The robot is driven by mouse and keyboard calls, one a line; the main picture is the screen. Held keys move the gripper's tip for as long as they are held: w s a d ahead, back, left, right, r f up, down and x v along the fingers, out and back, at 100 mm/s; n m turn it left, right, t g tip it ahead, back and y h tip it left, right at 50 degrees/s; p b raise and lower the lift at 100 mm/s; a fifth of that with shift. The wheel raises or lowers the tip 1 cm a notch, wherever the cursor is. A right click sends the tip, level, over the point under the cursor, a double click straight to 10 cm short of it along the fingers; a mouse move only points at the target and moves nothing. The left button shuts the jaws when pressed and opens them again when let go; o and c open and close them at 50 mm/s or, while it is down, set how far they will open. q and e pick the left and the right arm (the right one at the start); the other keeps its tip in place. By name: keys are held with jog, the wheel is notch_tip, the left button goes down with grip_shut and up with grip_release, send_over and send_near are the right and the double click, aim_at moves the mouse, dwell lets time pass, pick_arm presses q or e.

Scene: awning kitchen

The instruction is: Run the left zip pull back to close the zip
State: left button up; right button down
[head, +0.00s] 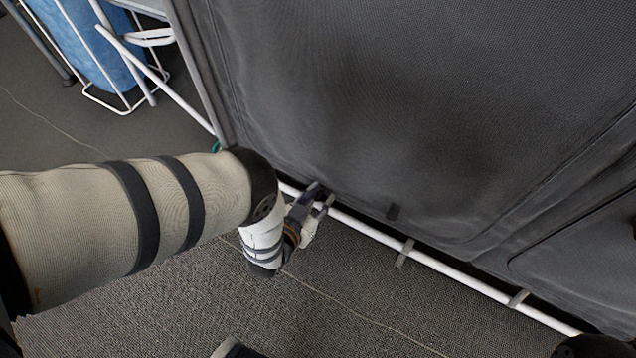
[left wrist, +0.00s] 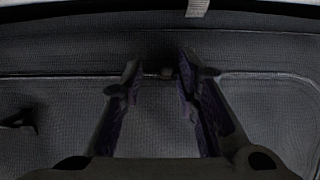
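The dark grey fabric panel (head: 400,110) fills the upper right of the head view. A seam line, which looks like the zip, runs across it in the left wrist view. A small dark nub (left wrist: 166,73), seemingly a zip pull, sits on this line between my left fingertips. My left gripper (head: 320,198) is at the panel's lower edge; in the left wrist view its fingers (left wrist: 160,75) stand apart, with a gap around the nub. Whether they touch it I cannot tell. Another dark tab (left wrist: 20,121) is on the fabric at left.
A white pole (head: 450,272) runs along the panel's bottom, with grey straps (head: 405,252) around it. A white folding frame with blue cloth (head: 85,40) stands at upper left. The carpet below is clear.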

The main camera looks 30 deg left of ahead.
pick_arm(q)
jog(key=v, duration=1.2)
jog(key=shift+a, duration=0.1)
